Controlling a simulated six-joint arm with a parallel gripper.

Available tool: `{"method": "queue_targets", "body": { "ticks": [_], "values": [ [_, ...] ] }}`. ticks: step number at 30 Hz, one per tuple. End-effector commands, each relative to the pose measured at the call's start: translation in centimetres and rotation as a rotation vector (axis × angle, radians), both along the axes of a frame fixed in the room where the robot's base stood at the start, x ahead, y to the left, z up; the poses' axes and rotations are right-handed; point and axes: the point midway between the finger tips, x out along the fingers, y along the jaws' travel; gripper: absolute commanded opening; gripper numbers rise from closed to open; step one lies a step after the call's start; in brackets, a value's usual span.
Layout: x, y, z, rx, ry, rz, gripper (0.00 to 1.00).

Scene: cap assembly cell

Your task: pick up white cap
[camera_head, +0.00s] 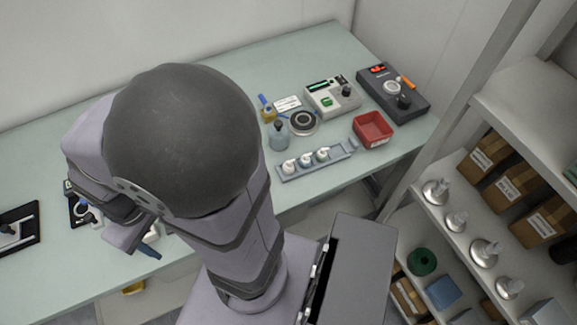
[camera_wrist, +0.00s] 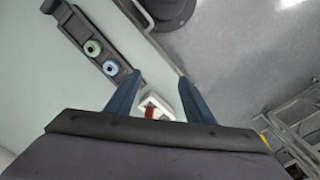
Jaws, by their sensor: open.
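My gripper (camera_wrist: 160,76) is open in the wrist view, its two dark blue fingers apart with nothing held between them. A small white block with a red part (camera_wrist: 152,108) shows below, between the fingers. A dark grey rack (camera_wrist: 68,22) runs to the upper left, beside the left finger. It holds a green ring-shaped piece (camera_wrist: 92,47) and a light blue ring-shaped piece (camera_wrist: 110,67). I cannot make out a white cap for certain there; the left finger hides part of the rack's near end. In the head view my arm covers most of the gripper.
The pale green table (camera_head: 330,50) carries a rack of small bottles (camera_head: 343,154), a red bin (camera_head: 372,128), a round dark plate (camera_head: 303,122) and two devices (camera_head: 333,97) (camera_head: 393,92). A black tray (camera_head: 18,228) lies far left. Shelves (camera_head: 520,120) stand right.

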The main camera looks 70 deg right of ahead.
Motion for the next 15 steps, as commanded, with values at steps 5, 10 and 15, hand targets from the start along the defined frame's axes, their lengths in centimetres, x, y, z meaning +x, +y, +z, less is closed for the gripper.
{"method": "queue_targets", "body": {
  "ticks": [5,10,15],
  "values": [
    [-1.2,-4.2,-0.4,0.004,0.024,-0.201,0.48],
    [-3.8,-8.7,-1.2,0.020,0.064,-0.441,0.48],
    [-6.6,-12.9,-1.7,0.039,0.086,-0.683,0.48]
  ]
}}
